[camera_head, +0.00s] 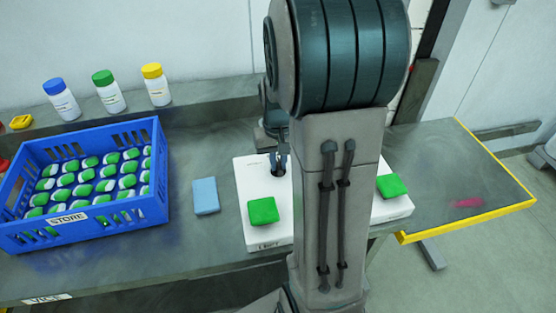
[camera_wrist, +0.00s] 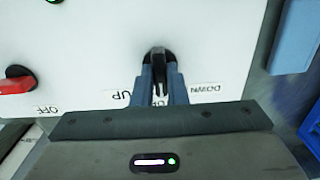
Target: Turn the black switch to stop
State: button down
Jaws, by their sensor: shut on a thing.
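The black switch (camera_wrist: 157,58) sits on a white panel (camera_wrist: 90,50) in the wrist view, between the upside-down words UP and DOWN. Its lever points toward my gripper (camera_wrist: 160,85), between the two labels. My gripper's fingers stand on either side of the lever and are shut on it. In the head view my gripper (camera_head: 279,165) is at the far part of the white panel (camera_head: 250,180), and the switch there is a mostly covered dark spot. No word "stop" is readable.
A red switch (camera_wrist: 15,82) marked OFF and a green light (camera_wrist: 54,1) are on the panel. Green blocks (camera_head: 263,211) (camera_head: 391,186) lie on the white surface. A light blue block (camera_head: 205,196) and a blue crate (camera_head: 90,222) are left. My arm hides the panel's middle.

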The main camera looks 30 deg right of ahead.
aim_at(278, 163)
jog(key=c, duration=1.4)
grip_release()
jog(key=shift+c, duration=0.2)
jog(key=shift+r, duration=0.1)
notch_tip(278, 163, up, 14)
jog(key=s+a+f+n+t, duration=0.1)
jog(key=s+a+f, duration=0.1)
jog(key=s+a, duration=0.4)
jog(key=s+a+f+n+t, duration=0.2)
jog(key=s+a, duration=0.4)
jog(key=shift+s+a+f, duration=0.15)
jog(key=shift+f, duration=0.2)
